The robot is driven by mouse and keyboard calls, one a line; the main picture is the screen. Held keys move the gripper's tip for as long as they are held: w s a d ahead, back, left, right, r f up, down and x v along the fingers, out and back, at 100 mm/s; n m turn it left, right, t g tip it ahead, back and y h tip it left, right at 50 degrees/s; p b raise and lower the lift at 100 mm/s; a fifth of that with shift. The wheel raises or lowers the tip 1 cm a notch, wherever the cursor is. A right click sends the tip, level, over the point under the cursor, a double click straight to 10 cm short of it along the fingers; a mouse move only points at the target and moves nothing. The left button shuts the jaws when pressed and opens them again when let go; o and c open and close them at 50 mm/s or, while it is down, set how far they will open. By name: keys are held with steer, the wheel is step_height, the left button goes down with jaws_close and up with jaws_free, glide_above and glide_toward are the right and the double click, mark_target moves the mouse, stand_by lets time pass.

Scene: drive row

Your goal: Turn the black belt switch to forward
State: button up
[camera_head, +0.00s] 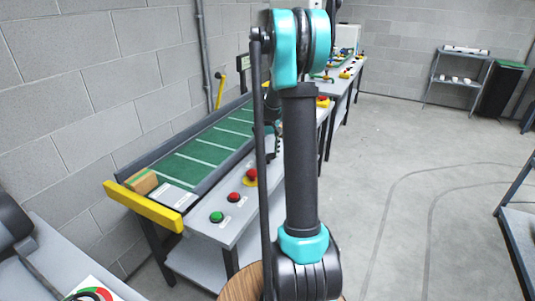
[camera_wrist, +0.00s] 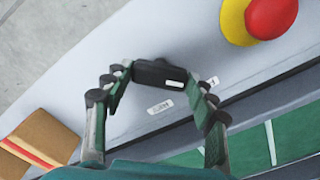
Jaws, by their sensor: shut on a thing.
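The black belt switch (camera_wrist: 152,72) is a dark bar-shaped knob with a small white mark, on the grey panel beside the conveyor. My gripper (camera_wrist: 163,84) has its fingers on either side of the knob and is shut on it. White labels (camera_wrist: 160,107) lie on the panel close to the knob; their print is too small to read. In the head view my arm hides the switch and most of my gripper. The green conveyor belt (camera_head: 205,150) runs along the wall there, and a strip of it shows in the wrist view (camera_wrist: 247,148).
A red button on a yellow base (camera_wrist: 262,20) sits near the switch. Red (camera_head: 234,197) and green (camera_head: 216,217) buttons sit on the nearer panel. A brown box (camera_head: 143,181) lies at the belt's near end by a yellow bar (camera_head: 143,206).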

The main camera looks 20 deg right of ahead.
mark_target(268, 154)
steer(key=o, duration=1.2)
steer(key=shift+c, duration=0.2)
step_height(268, 154, up, 12)
